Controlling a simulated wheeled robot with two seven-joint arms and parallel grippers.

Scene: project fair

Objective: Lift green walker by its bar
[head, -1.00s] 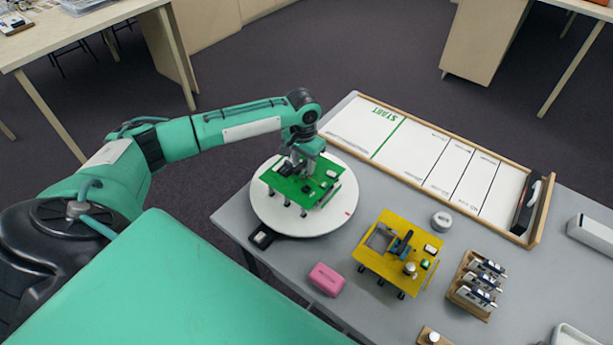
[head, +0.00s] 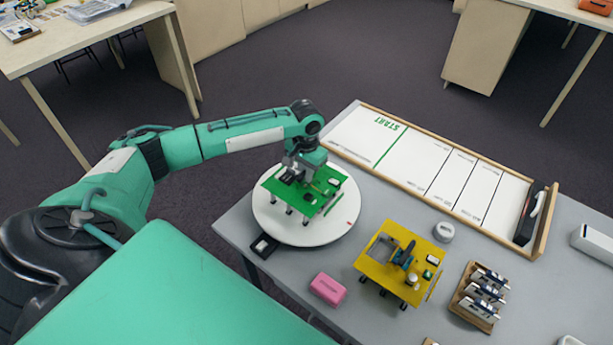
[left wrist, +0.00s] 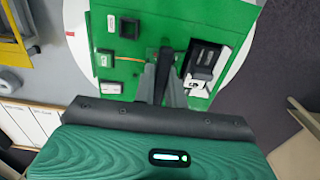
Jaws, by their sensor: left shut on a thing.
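The green walker (head: 325,202) is a flat green plate with small parts on top and dark legs below. It is over the white round turntable (head: 268,222) at the table's left end. My left gripper (head: 302,176) comes down from above and is shut on the walker's bar. In the left wrist view the gripper's fingers (left wrist: 163,82) close on a dark upright part over the green plate (left wrist: 180,18). I cannot tell whether the feet touch the turntable. The right gripper is out of view.
A yellow walker (head: 376,268) stands to the right, with a pink block (head: 327,290) in front of the turntable. A round grey-white piece (head: 443,232), a wooden rack (head: 472,312) and a framed START track (head: 400,160) are farther right.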

